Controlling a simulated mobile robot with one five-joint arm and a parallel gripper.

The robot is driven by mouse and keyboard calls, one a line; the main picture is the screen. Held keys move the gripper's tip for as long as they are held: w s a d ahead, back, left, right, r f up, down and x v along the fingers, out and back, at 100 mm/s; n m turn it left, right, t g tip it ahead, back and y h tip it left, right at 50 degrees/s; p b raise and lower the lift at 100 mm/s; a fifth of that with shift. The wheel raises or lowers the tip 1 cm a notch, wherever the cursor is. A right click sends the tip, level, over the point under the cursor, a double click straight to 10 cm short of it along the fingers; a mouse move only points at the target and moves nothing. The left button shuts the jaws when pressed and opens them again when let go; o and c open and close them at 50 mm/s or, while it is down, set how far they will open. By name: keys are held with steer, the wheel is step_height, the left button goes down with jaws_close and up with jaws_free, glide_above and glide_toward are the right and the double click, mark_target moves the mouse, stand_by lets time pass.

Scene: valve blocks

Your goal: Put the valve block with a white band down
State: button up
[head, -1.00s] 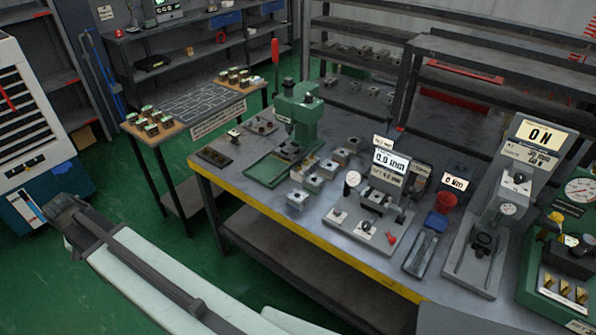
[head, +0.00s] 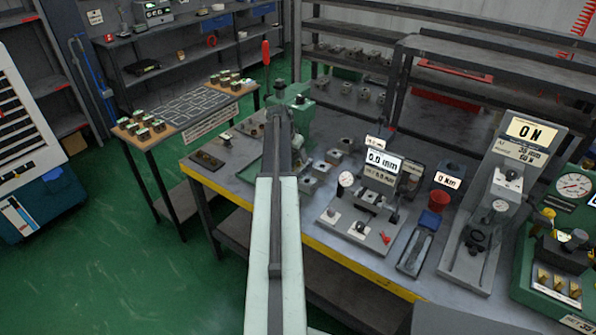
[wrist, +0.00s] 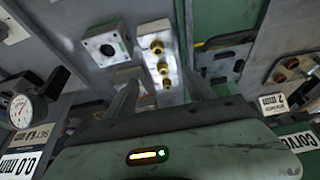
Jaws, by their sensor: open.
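In the wrist view my gripper (wrist: 160,92) is open, its two fingers apart. A pale block with several brass fittings (wrist: 168,69) shows beyond and between the fingertips; I cannot tell whether they touch it. A grey block with a round hole (wrist: 101,49) lies just left of it. I cannot make out a white band on either. In the head view my arm reaches over the workbench, and its end (head: 277,112) is in front of the green press. Several grey blocks (head: 333,156) stand on the bench to its right, some partly hidden by my arm.
The green press (head: 302,115) stands close behind my arm's end. A side table (head: 187,106) with small blocks stands left. Green floor is clear at lower left.

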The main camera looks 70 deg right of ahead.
mark_target(298, 162)
steer(key=shift+b+x, duration=1)
steer(key=shift+x, duration=0.2)
steer(key=b+x, duration=0.5)
steer(key=shift+w+d+f, duration=0.2)
steer(key=shift+d+f, duration=0.05)
steer(key=shift+d, duration=0.05)
steer(key=shift+r, duration=0.2)
jaws_close()
